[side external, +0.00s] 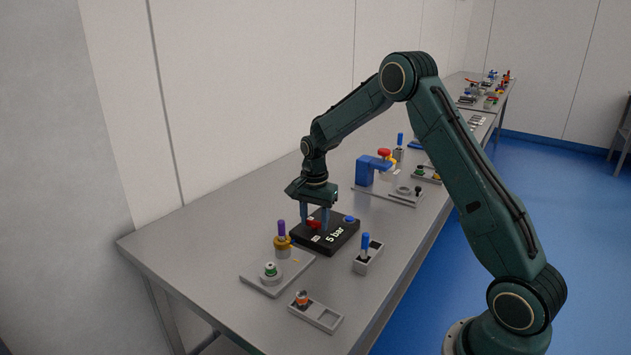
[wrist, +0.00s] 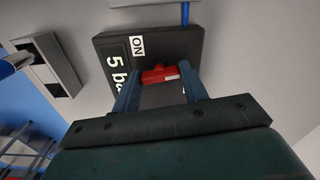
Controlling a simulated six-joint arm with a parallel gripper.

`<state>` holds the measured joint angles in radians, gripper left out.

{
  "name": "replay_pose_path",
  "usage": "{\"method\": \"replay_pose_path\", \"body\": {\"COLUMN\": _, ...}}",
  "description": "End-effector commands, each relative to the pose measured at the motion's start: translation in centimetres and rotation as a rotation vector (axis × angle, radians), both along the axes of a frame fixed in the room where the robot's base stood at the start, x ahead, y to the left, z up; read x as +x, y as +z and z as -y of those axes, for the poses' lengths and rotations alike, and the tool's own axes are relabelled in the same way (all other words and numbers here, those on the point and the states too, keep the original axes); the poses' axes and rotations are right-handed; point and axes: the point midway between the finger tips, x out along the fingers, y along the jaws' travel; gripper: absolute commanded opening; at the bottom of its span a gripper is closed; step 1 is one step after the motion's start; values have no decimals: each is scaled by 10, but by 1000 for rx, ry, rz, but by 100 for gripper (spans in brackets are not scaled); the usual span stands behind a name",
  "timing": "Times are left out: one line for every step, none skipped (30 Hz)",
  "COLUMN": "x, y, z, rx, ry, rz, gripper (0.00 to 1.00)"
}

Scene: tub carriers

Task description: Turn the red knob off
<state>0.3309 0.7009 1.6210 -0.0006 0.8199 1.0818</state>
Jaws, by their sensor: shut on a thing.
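The red knob (side external: 314,225) sits on the black box (side external: 338,240) marked "5 bar". In the wrist view the knob (wrist: 158,74) lies as a bar between my fingertips, with a small white mark near its right end. A white "ON" label (wrist: 138,45) is on the box beyond the knob. My gripper (side external: 314,218) points down over the box. In the wrist view my gripper (wrist: 159,80) is shut on the red knob, with one blue finger on each side of it. The knob's lower part is hidden.
A blue-handled lever (side external: 366,246) stands to the right, a purple-handled one (side external: 281,231) to the left. A grey plate (side external: 279,277) and a tray (side external: 317,316) lie nearer. A blue fixture (side external: 367,171) stands behind. The table's left part is clear.

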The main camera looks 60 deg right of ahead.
Motion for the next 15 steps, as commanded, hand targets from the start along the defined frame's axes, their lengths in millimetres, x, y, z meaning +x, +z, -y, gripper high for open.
{"method": "replay_pose_path", "body": {"x": 1, "y": 1, "z": 0, "rx": -2, "ry": -32, "rz": 2, "gripper": 20}}
{"method": "replay_pose_path", "body": {"x": 1, "y": 1, "z": 1, "rx": -2, "ry": -50, "rz": 2, "gripper": 20}}
{"method": "replay_pose_path", "body": {"x": 1, "y": 1, "z": 1, "rx": -2, "ry": -73, "rz": 2, "gripper": 20}}
{"method": "replay_pose_path", "body": {"x": 1, "y": 1, "z": 1, "rx": -2, "ry": -88, "rz": 2, "gripper": 20}}
{"method": "replay_pose_path", "body": {"x": 1, "y": 1, "z": 1, "rx": -2, "ry": -102, "rz": 2, "gripper": 20}}
{"method": "replay_pose_path", "body": {"x": 1, "y": 1, "z": 1, "rx": -2, "ry": -118, "rz": 2, "gripper": 20}}
{"method": "replay_pose_path", "body": {"x": 1, "y": 1, "z": 1, "rx": -2, "ry": -130, "rz": 2, "gripper": 20}}
{"method": "replay_pose_path", "body": {"x": 1, "y": 1, "z": 1, "rx": -2, "ry": -139, "rz": 2, "gripper": 20}}
{"method": "replay_pose_path", "body": {"x": 1, "y": 1, "z": 1, "rx": -2, "ry": -150, "rz": 2, "gripper": 20}}
{"method": "replay_pose_path", "body": {"x": 1, "y": 1, "z": 1, "rx": -2, "ry": -157, "rz": 2, "gripper": 20}}
{"method": "replay_pose_path", "body": {"x": 1, "y": 1, "z": 1, "rx": -2, "ry": -162, "rz": 2, "gripper": 20}}
{"method": "replay_pose_path", "body": {"x": 1, "y": 1, "z": 1, "rx": -2, "ry": -167, "rz": 2, "gripper": 20}}
{"method": "replay_pose_path", "body": {"x": 1, "y": 1, "z": 1, "rx": -2, "ry": -171, "rz": 2, "gripper": 20}}
{"method": "replay_pose_path", "body": {"x": 1, "y": 1, "z": 1, "rx": -2, "ry": -173, "rz": 2, "gripper": 20}}
{"method": "replay_pose_path", "body": {"x": 1, "y": 1, "z": 1, "rx": -2, "ry": -176, "rz": 2, "gripper": 20}}
